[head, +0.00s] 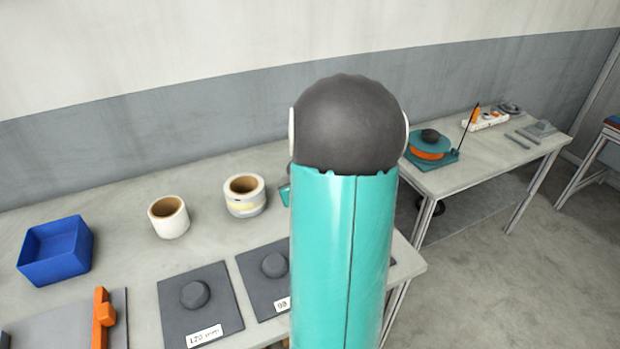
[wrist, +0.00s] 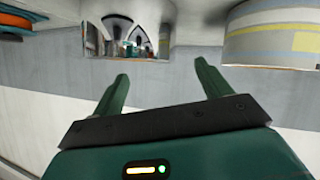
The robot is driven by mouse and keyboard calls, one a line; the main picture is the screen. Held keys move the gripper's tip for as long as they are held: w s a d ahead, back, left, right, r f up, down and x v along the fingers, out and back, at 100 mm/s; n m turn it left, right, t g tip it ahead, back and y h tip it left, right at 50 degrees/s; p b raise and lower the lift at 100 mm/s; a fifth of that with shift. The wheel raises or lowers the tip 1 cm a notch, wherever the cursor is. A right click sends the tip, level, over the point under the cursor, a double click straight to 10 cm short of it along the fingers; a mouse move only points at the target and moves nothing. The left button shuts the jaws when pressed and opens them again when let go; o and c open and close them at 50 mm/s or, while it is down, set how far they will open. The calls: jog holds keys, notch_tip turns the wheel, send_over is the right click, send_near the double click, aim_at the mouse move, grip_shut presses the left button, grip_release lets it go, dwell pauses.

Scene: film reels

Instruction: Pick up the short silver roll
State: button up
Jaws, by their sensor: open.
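In the wrist view, a mirror-bright silver roll (wrist: 128,38) stands at the top, left of centre, cut off by the top edge; dark shapes reflect in its side. My gripper (wrist: 161,68) is open and empty, its two green fingers pointing towards the roll. The left finger lines up with the roll's middle, and the right finger lies to the right of the roll. The roll is not between the fingers. In the head view my arm hides the silver roll and most of the gripper; only a teal bit (head: 284,193) shows beside the arm.
A banded roll (head: 244,204) stands close by, also at the upper right of the wrist view (wrist: 270,35). A white roll (head: 170,222), blue bin (head: 42,270) and dark plates with round pegs (head: 200,310) share the table. A second table (head: 470,178) stands to the right.

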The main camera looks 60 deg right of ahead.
jog(key=shift+x, duration=3.5)
jog(key=shift+r, duration=0.1)
